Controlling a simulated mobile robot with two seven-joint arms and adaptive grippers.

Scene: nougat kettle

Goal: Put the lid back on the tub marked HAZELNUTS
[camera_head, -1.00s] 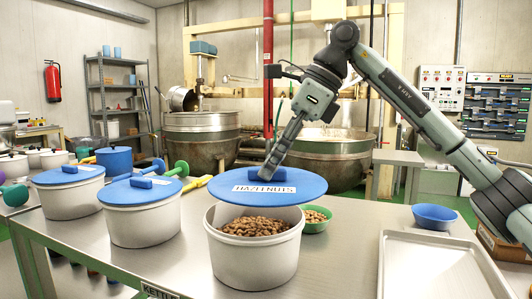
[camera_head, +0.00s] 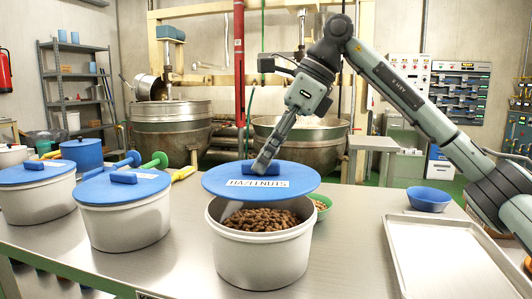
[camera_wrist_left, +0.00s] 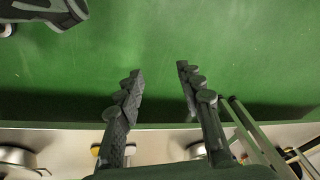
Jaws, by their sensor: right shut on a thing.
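The blue lid (camera_head: 303,181) carries a white label reading HAZELNUTS. In the head view my right gripper (camera_head: 264,164) is shut on the lid's top handle and holds it roughly level. The lid hangs over the open white tub (camera_head: 262,258), which is full of brown nuts. The nuts and front rim show below the lid, so the lid is apart from the rim at the front; it hides the back rim. My left gripper (camera_wrist_left: 160,74) shows only in the left wrist view, with its fingers apart and nothing between them.
Two lidded white tubs (camera_head: 125,228) (camera_head: 36,203) stand to the left on the steel table. A green bowl of nuts (camera_head: 323,207) is close behind the tub. A blue bowl (camera_head: 429,199) and a metal tray (camera_head: 450,258) lie to the right. Green floor (camera_wrist_left: 155,40) fills much of the left wrist view.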

